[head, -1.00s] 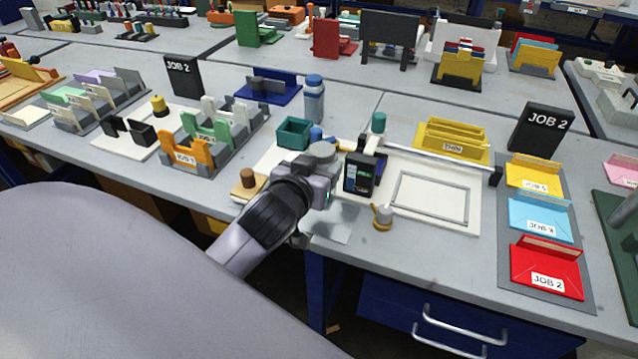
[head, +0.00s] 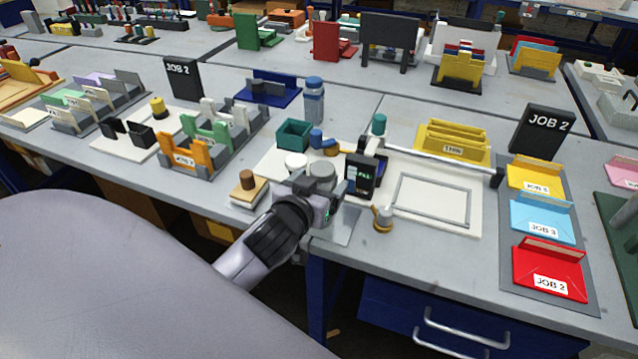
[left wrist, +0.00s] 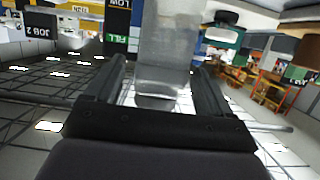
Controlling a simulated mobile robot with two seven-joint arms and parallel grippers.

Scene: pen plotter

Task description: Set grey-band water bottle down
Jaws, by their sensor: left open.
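A blue water bottle (head: 314,101) with a blue cap and a paler band stands upright on the bench in the head view, behind the teal box. It is apart from my left gripper. My left gripper (head: 338,190) is low over the front edge of the bench, left of the black display device (head: 361,177). In the left wrist view its jaws (left wrist: 157,88) are apart. A grey, shiny, flat-looking thing (left wrist: 166,45) shows between them; I cannot tell what it is or whether it touches them. My right gripper is not in view.
A teal open box (head: 294,134), a white round piece (head: 296,160) and a brown knob on a wood block (head: 247,181) are near my left arm. A grey plate (head: 345,226) lies at the bench edge. A white board with a grey frame (head: 432,200) is to the right.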

